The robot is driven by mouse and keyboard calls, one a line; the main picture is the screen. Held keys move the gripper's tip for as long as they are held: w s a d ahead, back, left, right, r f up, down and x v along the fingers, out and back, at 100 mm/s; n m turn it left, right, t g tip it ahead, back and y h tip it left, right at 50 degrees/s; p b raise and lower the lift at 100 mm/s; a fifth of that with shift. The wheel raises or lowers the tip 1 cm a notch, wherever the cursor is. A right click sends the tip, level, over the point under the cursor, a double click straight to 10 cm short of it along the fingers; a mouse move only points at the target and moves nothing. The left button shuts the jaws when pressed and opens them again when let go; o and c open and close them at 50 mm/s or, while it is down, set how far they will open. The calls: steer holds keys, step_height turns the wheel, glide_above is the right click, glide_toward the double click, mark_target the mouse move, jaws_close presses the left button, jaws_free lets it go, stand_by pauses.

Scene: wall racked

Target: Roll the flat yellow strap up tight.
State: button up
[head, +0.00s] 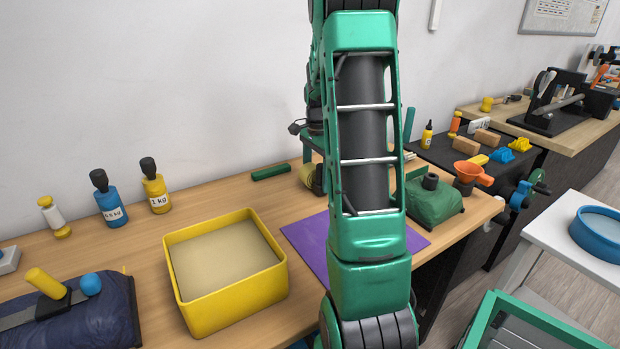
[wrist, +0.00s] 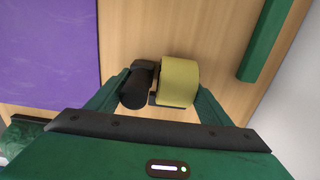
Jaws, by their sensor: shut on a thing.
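The yellow strap (wrist: 181,80) shows in the wrist view as an olive-yellow band curved into a roll, with a black, rounded piece (wrist: 138,88) beside it on the left. My gripper (wrist: 163,86) is shut on it, with the left finger against the black piece and the right finger against the yellow band. I cannot tell how tight the roll is. In the head view, the yellow strap (head: 318,180) shows partly at the back of the wooden bench, left of my arm. My arm hides most of the gripper there.
A purple mat (head: 307,245) lies in front of the strap, and a green bar (head: 270,172) lies behind left. A yellow bin (head: 228,306) stands left, near two weighted bottles (head: 110,207). A green bag (head: 434,207) and orange funnel (head: 472,174) are right. The wall is close behind.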

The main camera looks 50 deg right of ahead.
steer(key=shift+w+d+r, duration=0.15)
steer(key=shift+w+r, duration=0.05)
steer(key=shift+w, duration=0.05)
steer(key=o, duration=1.3)
steer(key=shift+s+f, duration=0.1)
step_height(320, 180, up, 11)
steer(key=shift+f, duration=0.1)
